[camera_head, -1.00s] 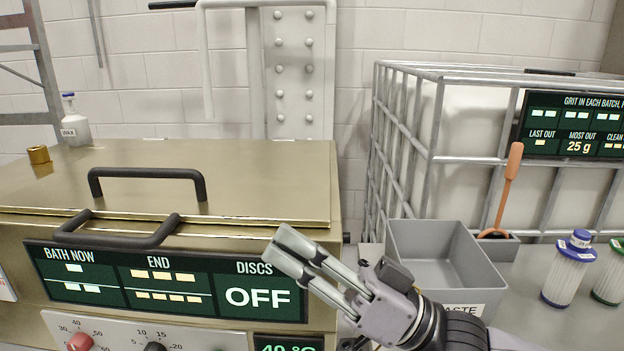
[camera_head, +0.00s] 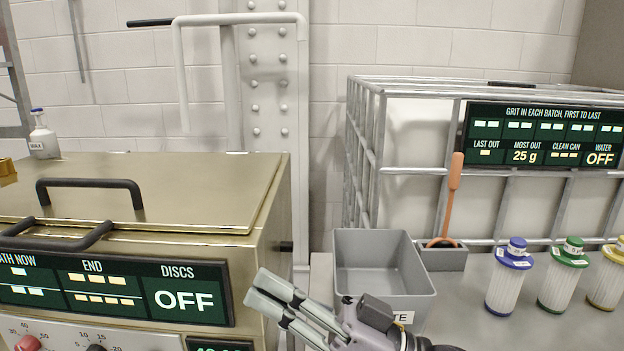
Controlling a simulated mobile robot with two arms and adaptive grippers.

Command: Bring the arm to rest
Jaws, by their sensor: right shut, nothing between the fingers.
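My right gripper (camera_head: 268,293) is at the lower middle of the view, its pale fingers pointing up and left. It is shut and empty, in front of the right front corner of the brass-coloured bath cabinet (camera_head: 225,210), and no contact between them can be made out. My right arm runs off the bottom edge, so most of it is out of view. My left gripper does not show.
A grey waste bin (camera_head: 385,280) stands just right of my gripper, its label partly hidden. A caged tank (camera_head: 415,190) is behind. An orange-handled tool (camera_head: 450,205) leans in a holder.

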